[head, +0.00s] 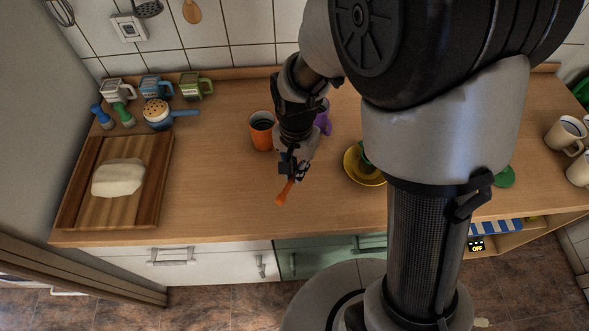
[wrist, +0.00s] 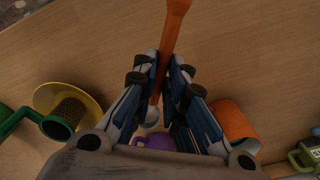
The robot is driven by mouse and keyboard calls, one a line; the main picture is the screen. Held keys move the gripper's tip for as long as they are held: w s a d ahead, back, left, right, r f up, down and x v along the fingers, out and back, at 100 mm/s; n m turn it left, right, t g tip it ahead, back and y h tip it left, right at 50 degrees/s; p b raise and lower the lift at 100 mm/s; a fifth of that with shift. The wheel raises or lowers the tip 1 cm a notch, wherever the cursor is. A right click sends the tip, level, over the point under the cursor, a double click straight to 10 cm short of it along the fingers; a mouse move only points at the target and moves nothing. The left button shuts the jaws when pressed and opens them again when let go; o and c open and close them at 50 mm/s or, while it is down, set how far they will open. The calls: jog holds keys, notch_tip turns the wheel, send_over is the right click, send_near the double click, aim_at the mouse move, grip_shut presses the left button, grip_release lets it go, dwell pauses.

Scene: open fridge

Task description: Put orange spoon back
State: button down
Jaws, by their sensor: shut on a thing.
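My gripper (head: 293,168) is over the counter near its front middle, shut on an orange spoon (head: 284,193). In the wrist view the orange spoon (wrist: 175,30) runs up out of frame from between the fingers (wrist: 162,85); a pale rounded end shows below them. An orange cup (head: 262,138) stands behind and left of the gripper in the head view; it also shows in the wrist view (wrist: 235,122). A purple cup (head: 324,122) stands partly hidden behind my arm.
A yellow saucer (head: 356,172) with a green item on it is to the right. A wooden board (head: 72,212) with dough (head: 118,178) lies left. Mugs (head: 197,86) line the back left. The counter between board and gripper is clear.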

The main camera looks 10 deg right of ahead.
jog(key=shift+f+b, duration=0.8)
jog(key=shift+f, duration=2.8)
jog(key=shift+f, duration=0.1)
jog(key=c, duration=1.6)
grip_release()
jog(key=shift+c, duration=0.2)
notch_tip(320, 180, up, 17)
jog(key=p, duration=0.6)
notch_tip(320, 180, up, 10)
jog(key=n+t, duration=0.2)
jog(key=n, duration=0.1)
send_over(296, 191)
jog(key=s+d, duration=0.5)
jog(key=s+d+r+n+t, duration=0.1)
jog(key=s+d+r, duration=0.1)
jog(key=s, duration=0.3)
jog(key=s+d+r+n+t, duration=0.1)
jog(key=s+d+r+n, duration=0.1)
jog(key=s, duration=0.3)
jog(key=shift+s+d+n+t, duration=0.2)
jog(key=shift+s+n+t, duration=0.05)
jog(key=shift+n+t, duration=0.05)
